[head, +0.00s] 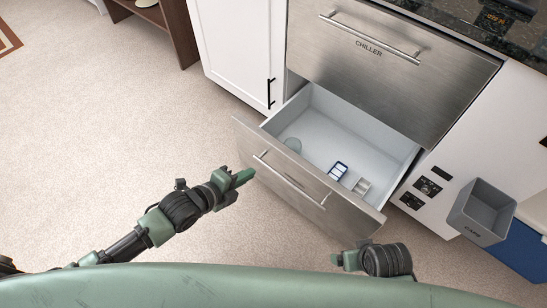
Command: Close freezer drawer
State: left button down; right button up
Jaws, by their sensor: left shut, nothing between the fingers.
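The freezer drawer (290,183) is the lower steel drawer, pulled well out, with its pale inside showing. A bar handle (290,181) runs across its front.
The chiller drawer (400,75) above is shut. A white cabinet door (238,50) stands to the left. A grey bin (482,212) hangs at the right beside a blue thing (518,250). The carpet (110,130) on the left is clear.

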pick_arm(q)
jog(key=b, duration=0.3)
send_near(281, 153)
notch_tip(281, 153, down, 3)
jog(key=w, duration=0.1)
jog(key=w+d, duration=0.2)
jog(key=shift+w+d+f, duration=0.25)
jog(key=shift+w, duration=0.15)
jog(key=shift+w+d, duration=0.3)
jog(key=shift+w, duration=0.1)
pick_arm(e)
jog(key=w+v, duration=0.1)
jog(key=v, duration=0.8)
jog(key=shift+r+t, duration=0.3)
jog(key=shift+r, duration=0.05)
pick_arm(q)
jog(key=shift+w+b, duration=0.1)
jog(key=shift+b, duration=0.25)
pick_arm(e)
jog(key=shift+s+d+f, duration=0.1)
